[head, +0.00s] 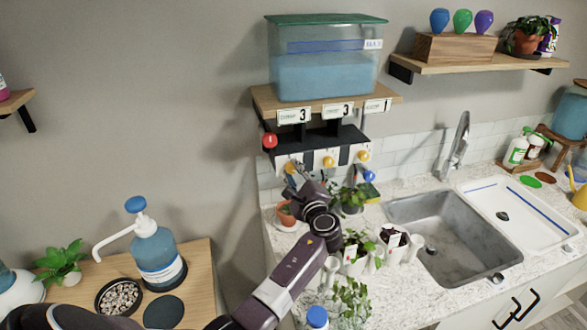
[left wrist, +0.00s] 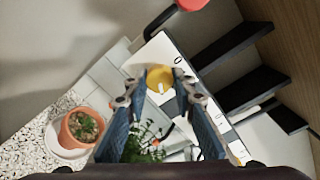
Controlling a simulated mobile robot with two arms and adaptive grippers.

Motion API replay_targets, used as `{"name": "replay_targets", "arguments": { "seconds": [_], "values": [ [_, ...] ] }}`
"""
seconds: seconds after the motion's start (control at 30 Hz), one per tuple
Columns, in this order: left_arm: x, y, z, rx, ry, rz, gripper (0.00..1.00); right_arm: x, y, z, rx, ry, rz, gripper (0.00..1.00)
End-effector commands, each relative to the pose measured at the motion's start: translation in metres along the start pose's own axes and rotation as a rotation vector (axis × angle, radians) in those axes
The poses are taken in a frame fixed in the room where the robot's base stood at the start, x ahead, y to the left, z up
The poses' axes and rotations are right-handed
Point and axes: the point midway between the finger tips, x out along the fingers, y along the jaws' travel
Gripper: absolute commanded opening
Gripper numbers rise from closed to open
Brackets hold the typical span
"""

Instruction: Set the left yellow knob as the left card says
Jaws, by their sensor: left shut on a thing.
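The left yellow knob (left wrist: 160,76) sits on a white plate between the fingertips of my left gripper (left wrist: 158,90), which is closed on it from both sides. A dark 0 shows on the plate beside the knob, and a pale mark shows on the knob's face. In the head view my left gripper (head: 293,177) is at the left end of the knob row and covers much of that knob. The left card (head: 294,116) on the shelf edge above reads 3; its small word is too blurred to read. My right gripper is not in view.
The middle yellow knob (head: 329,161) and right yellow knob (head: 364,155) are to the right. A red knob (head: 270,141) is at the upper left. A water tank (head: 325,75) stands above.

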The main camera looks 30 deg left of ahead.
Motion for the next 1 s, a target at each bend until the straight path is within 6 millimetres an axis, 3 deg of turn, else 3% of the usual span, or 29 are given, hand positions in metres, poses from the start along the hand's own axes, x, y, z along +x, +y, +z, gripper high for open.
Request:
{"name": "replay_targets", "arguments": {
  "seconds": [0.7, 0.73, 0.9, 1.0],
  "values": [
    [0.0017, -0.0027, 0.0031, 0.078, -0.009, -0.004, 0.00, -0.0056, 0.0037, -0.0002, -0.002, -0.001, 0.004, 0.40],
    [0.0017, -0.0028, 0.0031, 0.078, -0.009, -0.004, 0.25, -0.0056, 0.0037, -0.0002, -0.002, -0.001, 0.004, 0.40],
    [0.0012, -0.0021, 0.0022, 0.077, -0.007, -0.003, 0.41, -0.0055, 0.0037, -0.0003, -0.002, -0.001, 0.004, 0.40],
    [0.0008, -0.0014, 0.0015, 0.077, -0.006, -0.002, 0.41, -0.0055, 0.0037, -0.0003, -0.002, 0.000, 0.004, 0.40]
  ]
}}
